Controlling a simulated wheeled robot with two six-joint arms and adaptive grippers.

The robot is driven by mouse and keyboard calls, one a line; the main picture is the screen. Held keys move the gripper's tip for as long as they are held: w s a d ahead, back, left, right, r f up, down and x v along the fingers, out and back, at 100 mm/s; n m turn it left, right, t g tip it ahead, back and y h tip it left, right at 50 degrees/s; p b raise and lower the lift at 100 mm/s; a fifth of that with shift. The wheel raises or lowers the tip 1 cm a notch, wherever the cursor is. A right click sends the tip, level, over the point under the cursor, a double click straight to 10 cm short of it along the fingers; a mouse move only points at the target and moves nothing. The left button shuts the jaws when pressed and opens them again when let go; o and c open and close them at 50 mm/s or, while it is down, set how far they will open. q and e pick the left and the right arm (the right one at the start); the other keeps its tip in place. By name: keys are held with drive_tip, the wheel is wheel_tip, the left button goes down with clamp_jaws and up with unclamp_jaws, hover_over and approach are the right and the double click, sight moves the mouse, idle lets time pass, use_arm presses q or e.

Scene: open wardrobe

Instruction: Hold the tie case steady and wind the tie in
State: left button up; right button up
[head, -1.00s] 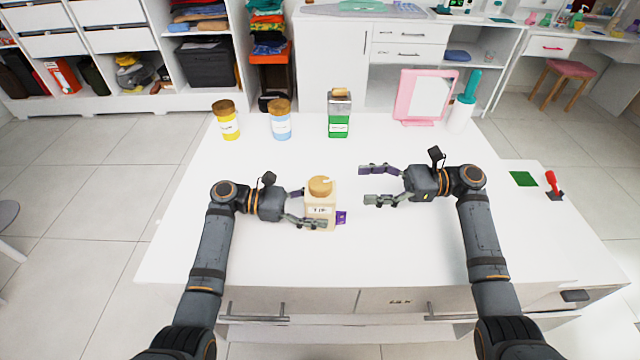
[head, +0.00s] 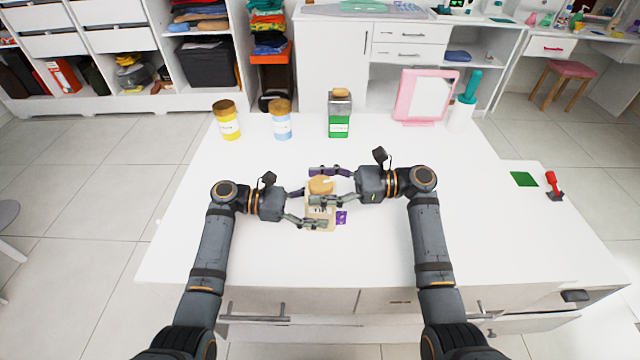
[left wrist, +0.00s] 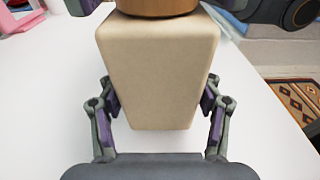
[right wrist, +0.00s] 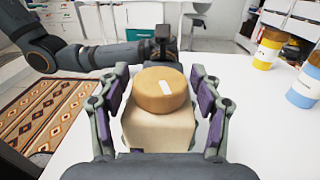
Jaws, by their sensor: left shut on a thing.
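The tie case (head: 318,224) is a beige box with a round wooden knob (head: 320,185) on top; it stands upright on the white table. A short purple piece, seemingly the tie's end (head: 341,217), sticks out at its right side. My left gripper (head: 311,207) is shut on the case body, with a finger on each side in the left wrist view (left wrist: 157,108). My right gripper (head: 313,186) is open around the knob. The right wrist view shows gaps between its fingers (right wrist: 160,92) and the knob. A pale mark lies on the knob's top.
A yellow jar (head: 228,122), a blue jar (head: 281,121) and a green container (head: 339,115) stand at the back of the table. A pink-framed mirror (head: 424,97) and a white holder with a teal handle (head: 464,105) stand back right.

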drive_tip(key=c, duration=0.9)
drive_tip(key=shift+t, duration=0.3)
drive_tip(key=m+t, duration=0.2)
drive_tip(key=shift+t, duration=0.4)
drive_tip(key=shift+m+t+h, duration=0.55)
drive_tip(key=shift+m+t, duration=0.4)
drive_tip(key=shift+t, duration=0.45)
drive_tip(key=shift+m+t+h, duration=0.55)
drive_tip(key=shift+m+t, duration=0.4)
drive_tip(key=shift+t, duration=0.45)
drive_tip(key=shift+m+t, duration=0.3)
drive_tip(key=o, duration=1.2)
